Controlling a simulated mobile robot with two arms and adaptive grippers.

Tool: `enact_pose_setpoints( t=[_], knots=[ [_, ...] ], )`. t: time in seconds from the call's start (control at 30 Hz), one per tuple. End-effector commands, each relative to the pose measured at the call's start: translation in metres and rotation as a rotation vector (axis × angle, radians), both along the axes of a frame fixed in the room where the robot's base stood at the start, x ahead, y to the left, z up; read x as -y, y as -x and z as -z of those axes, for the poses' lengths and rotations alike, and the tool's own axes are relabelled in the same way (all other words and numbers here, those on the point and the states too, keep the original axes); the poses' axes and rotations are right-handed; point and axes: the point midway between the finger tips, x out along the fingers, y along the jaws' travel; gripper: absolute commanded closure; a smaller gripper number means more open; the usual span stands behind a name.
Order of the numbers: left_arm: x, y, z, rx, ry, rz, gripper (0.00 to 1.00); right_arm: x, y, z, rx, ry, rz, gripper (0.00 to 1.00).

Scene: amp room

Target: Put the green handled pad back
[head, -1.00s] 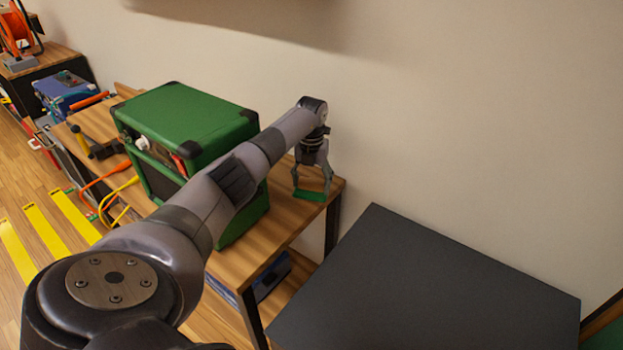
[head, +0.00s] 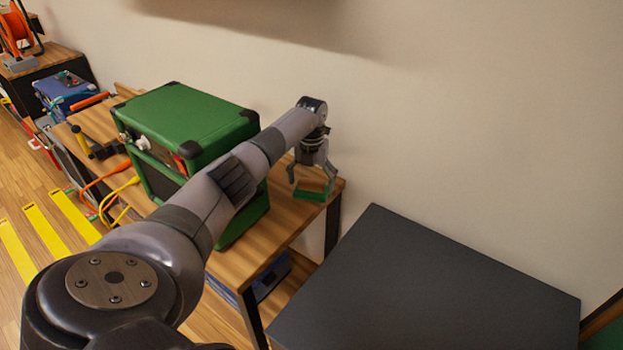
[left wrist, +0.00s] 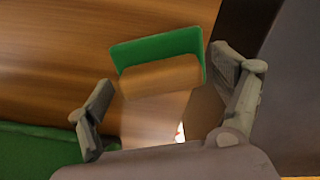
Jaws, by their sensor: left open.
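The green handled pad (head: 312,196) lies near the right end of the wooden bench (head: 285,225). In the left wrist view it shows as a green slab (left wrist: 130,55) with a tan wooden block (left wrist: 160,76), seemingly its handle, in front. My left gripper (head: 312,180) is open above the pad, pointing down. In the left wrist view its fingers (left wrist: 165,100) stand apart on either side of the block, with a gap at the left; I cannot tell whether the right finger touches. My right gripper is not in view.
A large green amp (head: 185,118) stands on the bench left of the gripper. A dark grey tabletop (head: 430,290) lies to the right, across a gap. The wall (head: 450,110) is close behind. Orange and yellow cables (head: 112,195) hang at the bench front.

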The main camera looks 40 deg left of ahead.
Motion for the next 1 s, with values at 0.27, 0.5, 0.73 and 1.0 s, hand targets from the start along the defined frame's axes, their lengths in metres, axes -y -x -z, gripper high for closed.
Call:
enact_pose_setpoints(
  t=[0.27,0.5,0.73,1.0],
  knots=[
    [0.0,0.0,-0.033,0.0,-0.001,0.0,0.14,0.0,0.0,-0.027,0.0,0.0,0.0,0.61],
    [0.0,0.0,-0.082,0.001,-0.002,0.001,0.14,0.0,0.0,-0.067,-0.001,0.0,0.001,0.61],
    [0.0,0.0,-0.117,0.0,-0.001,0.0,0.14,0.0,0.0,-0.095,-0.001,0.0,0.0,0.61],
    [0.0,0.0,-0.122,-0.001,0.0,0.0,0.14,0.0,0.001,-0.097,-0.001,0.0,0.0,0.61]
  ],
)
